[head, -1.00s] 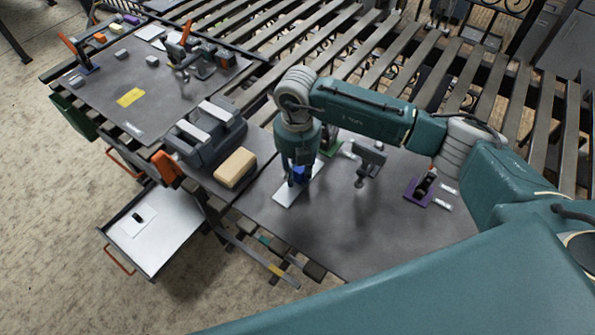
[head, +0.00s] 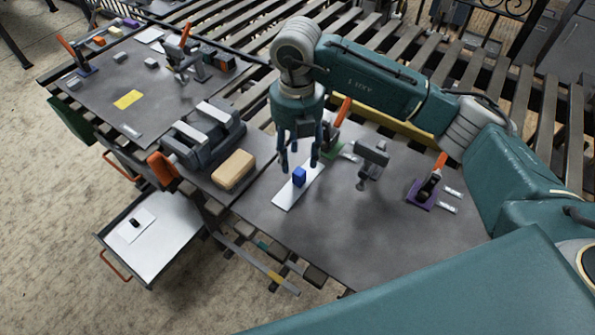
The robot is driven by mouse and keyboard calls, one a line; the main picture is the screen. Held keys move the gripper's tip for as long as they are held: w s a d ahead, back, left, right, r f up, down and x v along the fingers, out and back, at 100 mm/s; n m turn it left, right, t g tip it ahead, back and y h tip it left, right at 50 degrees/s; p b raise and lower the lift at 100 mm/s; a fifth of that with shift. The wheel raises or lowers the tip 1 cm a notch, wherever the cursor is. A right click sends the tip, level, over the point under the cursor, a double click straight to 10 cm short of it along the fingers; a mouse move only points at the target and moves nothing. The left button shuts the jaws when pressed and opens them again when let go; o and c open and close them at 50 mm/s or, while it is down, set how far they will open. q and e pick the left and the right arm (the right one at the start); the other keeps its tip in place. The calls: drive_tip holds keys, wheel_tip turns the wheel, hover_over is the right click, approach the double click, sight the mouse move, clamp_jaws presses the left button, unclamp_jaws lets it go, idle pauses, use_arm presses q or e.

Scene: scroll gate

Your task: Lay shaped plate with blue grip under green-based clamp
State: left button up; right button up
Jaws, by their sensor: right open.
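The light shaped plate (head: 287,197) lies flat on the near dark table, with its blue grip (head: 299,177) standing up from it. The green-based clamp (head: 331,150) stands at the plate's far end, its orange handle (head: 343,111) raised. My arm partly hides the clamp, so I cannot tell whether the plate's far end is under it. My right gripper (head: 300,164) is open and empty just above the blue grip, fingers pointing down. My left gripper is not in view.
A grey clamp-like fixture (head: 370,160) and a purple-based clamp (head: 424,190) stand to the right. A tan block (head: 234,169) and a grey fixture (head: 205,135) are at left. An open drawer (head: 150,240) juts out below. The table's front middle is clear.

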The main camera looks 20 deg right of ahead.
sight(298, 171)
wheel_tip(298, 171, up, 4)
drive_tip(key=shift+b, duration=0.3)
drive_tip(key=shift+c, duration=0.5)
idle(0.7)
